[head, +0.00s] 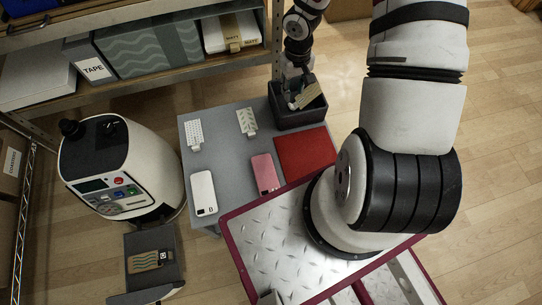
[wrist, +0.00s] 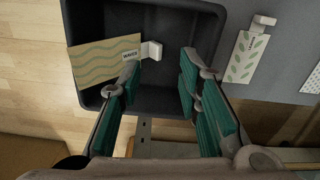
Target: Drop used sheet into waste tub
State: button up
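The used sheet, tan with green wavy lines and a white tab, shows inside the outline of the dark waste tub in the wrist view; the sheet (wrist: 100,62) lies tilted, its left corner over the tub's left wall. I cannot tell if it rests on the tub or is still above its floor. The waste tub (wrist: 240,12) fills the upper middle there. My gripper (wrist: 160,72) has its teal-padded fingers wide apart with nothing between them, over the tub. In the head view the tub (head: 303,120) stands at the table's far right corner, the sheet (head: 306,96) in its mouth, below my gripper (head: 297,80).
The grey table (head: 225,160) holds a leaf-print sheet (head: 247,121), a dotted sheet (head: 195,133), a white case (head: 203,192), a pink case (head: 265,173) and a red mat (head: 312,152). Shelves rise behind.

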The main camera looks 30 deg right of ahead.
notch_tip(320, 180, up, 11)
dwell(0.4)
dwell(0.4)
